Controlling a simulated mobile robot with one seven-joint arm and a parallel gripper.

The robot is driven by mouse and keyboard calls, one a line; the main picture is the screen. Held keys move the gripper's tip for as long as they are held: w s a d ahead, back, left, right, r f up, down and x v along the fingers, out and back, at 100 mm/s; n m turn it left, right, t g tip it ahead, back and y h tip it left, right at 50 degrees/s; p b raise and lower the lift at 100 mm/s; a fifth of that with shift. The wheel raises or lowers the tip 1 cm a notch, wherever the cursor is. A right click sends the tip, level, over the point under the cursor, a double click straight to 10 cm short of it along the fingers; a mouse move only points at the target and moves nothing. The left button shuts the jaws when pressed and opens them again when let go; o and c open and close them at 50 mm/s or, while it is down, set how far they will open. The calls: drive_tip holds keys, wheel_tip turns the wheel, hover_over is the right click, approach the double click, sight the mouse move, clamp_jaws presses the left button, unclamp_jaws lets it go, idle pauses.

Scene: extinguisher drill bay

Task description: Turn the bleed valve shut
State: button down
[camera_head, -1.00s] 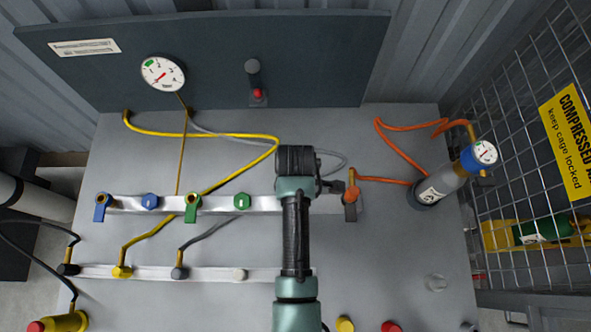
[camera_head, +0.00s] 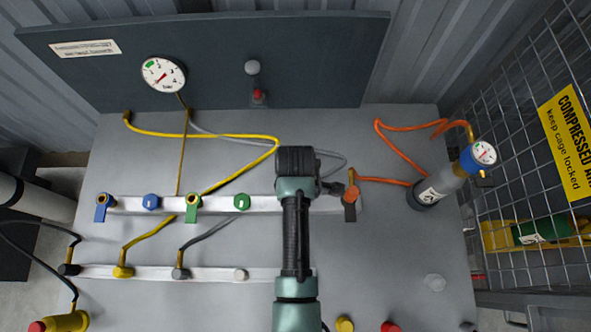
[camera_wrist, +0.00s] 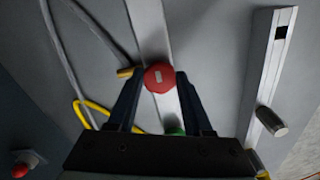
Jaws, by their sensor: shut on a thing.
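A round red knob (camera_wrist: 165,82), which looks like the bleed valve, sits on a pale rail in the wrist view. It has a short white mark on its face, nearly upright in the picture. My gripper (camera_wrist: 158,74) is shut on the knob, one finger on each side. In the head view, my wrist (camera_head: 297,165) covers the knob and the fingertips.
The upper rail (camera_head: 267,203) carries a blue knob (camera_head: 151,202), a green knob (camera_head: 241,202) and coloured levers. A gauge (camera_head: 163,75) is on the back panel. A cylinder (camera_head: 437,187) with orange hose stands right, beside a wire cage.

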drive_tip(key=m+p, duration=0.2)
drive_tip(key=m, duration=0.2)
drive_tip(key=shift+r+m+p, duration=0.15)
drive_tip(key=shift+m+p, duration=0.15)
drive_tip(key=shift+p, duration=0.05)
drive_tip(key=m+p, duration=0.1)
drive_tip(key=m, duration=0.3)
drive_tip(key=shift+s+a+m+p, duration=0.1)
drive_tip(key=shift+a+m+p, duration=0.05)
drive_tip(key=shift+m+p, duration=0.2)
drive_tip(key=m+p, duration=0.1)
drive_tip(key=m, duration=0.3)
drive_tip(key=shift+a+m+p, duration=0.1)
drive_tip(key=shift+m+p, duration=0.35)
drive_tip(key=shift+m, duration=1.5)
drive_tip(key=shift+c, duration=1.5)
unclamp_jaws()
wheel_tip(320, 180, up, 13)
drive_tip(key=shift+b, duration=0.35)
